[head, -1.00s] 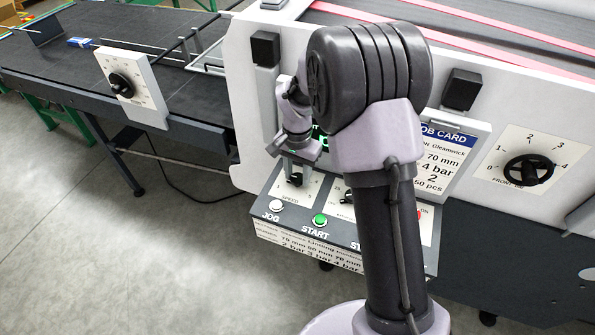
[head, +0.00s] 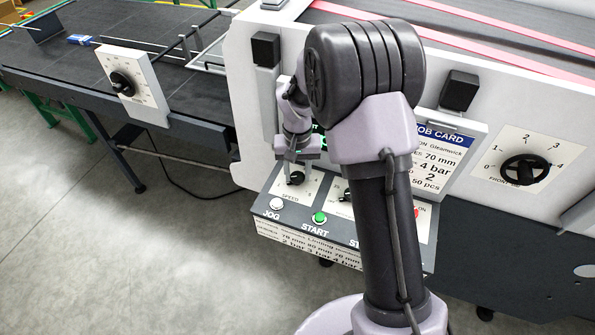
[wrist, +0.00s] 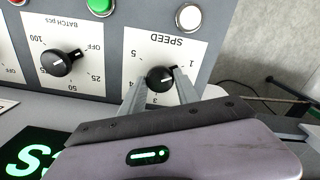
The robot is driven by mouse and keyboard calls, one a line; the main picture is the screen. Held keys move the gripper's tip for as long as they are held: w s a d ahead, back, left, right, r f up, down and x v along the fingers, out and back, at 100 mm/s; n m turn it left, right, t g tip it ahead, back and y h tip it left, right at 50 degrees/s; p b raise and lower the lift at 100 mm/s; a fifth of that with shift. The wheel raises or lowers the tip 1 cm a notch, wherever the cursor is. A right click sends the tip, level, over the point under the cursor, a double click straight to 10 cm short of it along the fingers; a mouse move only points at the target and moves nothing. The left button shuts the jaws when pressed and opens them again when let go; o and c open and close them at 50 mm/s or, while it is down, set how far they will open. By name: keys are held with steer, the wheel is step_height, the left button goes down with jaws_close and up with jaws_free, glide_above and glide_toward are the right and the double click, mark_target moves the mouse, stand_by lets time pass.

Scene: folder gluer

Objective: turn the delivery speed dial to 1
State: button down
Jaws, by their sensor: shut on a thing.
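The speed dial (wrist: 160,78) is a black round knob with a white line, on a white plate marked SPEED. It also shows low on the front console in the head view (head: 295,178). My gripper (wrist: 162,82) is shut on this dial, one finger on each side of the knob. In the wrist view the plate is upside down. The white line points right and slightly up, roughly toward the 1; the right finger covers part of the scale there, so the exact setting is hard to read.
Next to it is the BATCH dial (wrist: 62,64). The green START button (head: 320,217) and white JOG button (head: 277,204) lie just below. A job card (head: 445,160) stands right of my arm. Another dial (head: 122,84) is on the conveyor at left.

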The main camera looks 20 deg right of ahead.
mark_target(298, 176)
stand_by(0.3)
steer(key=c, duration=0.9)
jaws_free()
step_height(298, 176, up, 18)
steer(key=p, duration=0.3)
steer(key=shift+f+p, duration=0.25)
steer(key=shift+p, duration=0.1)
